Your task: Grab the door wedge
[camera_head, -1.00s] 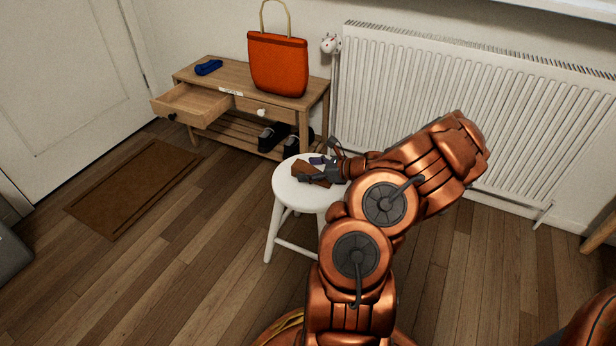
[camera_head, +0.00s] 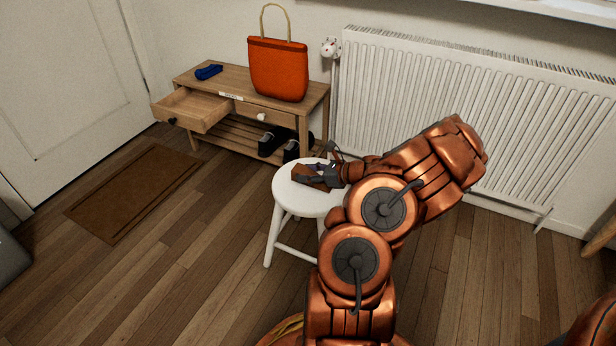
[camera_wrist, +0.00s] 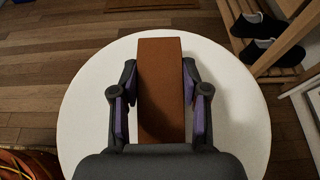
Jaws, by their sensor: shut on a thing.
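The door wedge (camera_wrist: 161,80) is a brown block lying on the white round stool (camera_wrist: 235,110). In the wrist view it runs lengthwise between the two fingers of my gripper (camera_wrist: 160,95), with its far end past the fingertips. The purple pads are at its two long sides, and the gripper is shut on it. In the head view the wedge (camera_head: 306,175) shows at the left of my gripper (camera_head: 322,172) over the stool top (camera_head: 295,196). Its near end is hidden by the gripper body.
A wooden bench (camera_head: 310,100) with an open drawer (camera_head: 192,108) stands behind the stool. It holds an orange bag (camera_head: 278,70) and a blue item (camera_head: 208,71), with dark shoes (camera_head: 272,141) below. A radiator (camera_head: 450,110) is at the right. Open floor lies left, around a brown mat (camera_head: 135,190).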

